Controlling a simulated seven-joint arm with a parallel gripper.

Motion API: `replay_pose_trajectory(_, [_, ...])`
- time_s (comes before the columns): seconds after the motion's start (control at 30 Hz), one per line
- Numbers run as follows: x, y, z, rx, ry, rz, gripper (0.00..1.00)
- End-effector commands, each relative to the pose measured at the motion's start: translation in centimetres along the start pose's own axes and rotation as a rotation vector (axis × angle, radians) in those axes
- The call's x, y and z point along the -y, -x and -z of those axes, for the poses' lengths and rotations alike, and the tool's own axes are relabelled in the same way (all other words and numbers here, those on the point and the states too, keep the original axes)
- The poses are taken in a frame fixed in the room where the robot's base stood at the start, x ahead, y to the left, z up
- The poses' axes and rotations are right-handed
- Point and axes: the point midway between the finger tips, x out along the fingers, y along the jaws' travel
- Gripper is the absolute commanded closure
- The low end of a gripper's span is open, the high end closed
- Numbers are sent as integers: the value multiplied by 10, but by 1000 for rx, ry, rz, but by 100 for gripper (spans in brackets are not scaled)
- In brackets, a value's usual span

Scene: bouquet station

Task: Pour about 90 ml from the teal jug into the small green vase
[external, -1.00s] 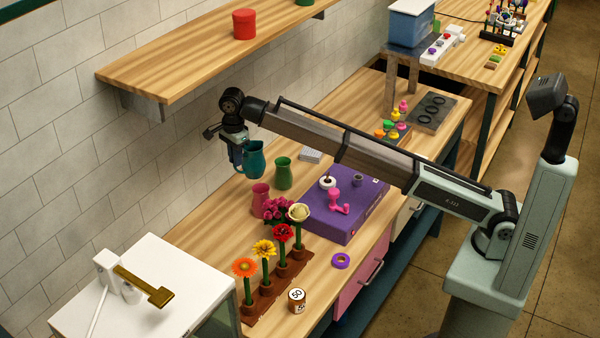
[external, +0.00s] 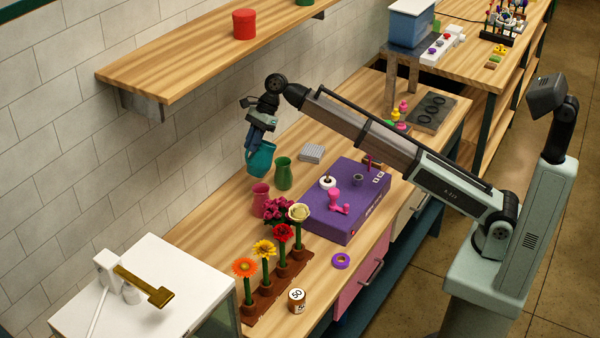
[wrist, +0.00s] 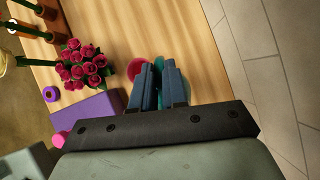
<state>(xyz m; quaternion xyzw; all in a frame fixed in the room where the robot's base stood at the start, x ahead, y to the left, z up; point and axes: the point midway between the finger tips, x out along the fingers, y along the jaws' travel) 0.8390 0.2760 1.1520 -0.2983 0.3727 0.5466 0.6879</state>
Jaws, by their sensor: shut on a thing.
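The teal jug (external: 261,160) is held off the bench near the wall, with a slight tilt in the external view. My gripper (external: 254,143) is shut on it from above. In the wrist view, the two blue-grey fingers (wrist: 157,85) cover most of the jug (wrist: 185,88). The small green vase (external: 283,174) stands upright on the bench, just right of the jug and slightly lower in the external view. I cannot make out the vase clearly in the wrist view. No stream of liquid shows, and the inside of the jug cannot be seen.
A pink vase (external: 261,198) stands close below the jug in the picture. Dark pink flowers (external: 279,211) and a wooden flower rack (external: 262,300) are nearer the front. A purple box (external: 325,223) lies right of the vases. The tiled wall is close behind the jug.

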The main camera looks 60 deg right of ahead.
Motion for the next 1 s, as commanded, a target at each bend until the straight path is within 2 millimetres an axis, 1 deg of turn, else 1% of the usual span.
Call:
replay_pose_trajectory(0.03, [-1,3,7,29,-2,2,100])
replay_pose_trajectory(0.13, [-2,8,15,91,-2,2,100])
replay_pose_trajectory(0.4, [-1,12,24,211,-1,1,100])
replay_pose_trajectory(1.0, [0,25,28,341,0,1,100])
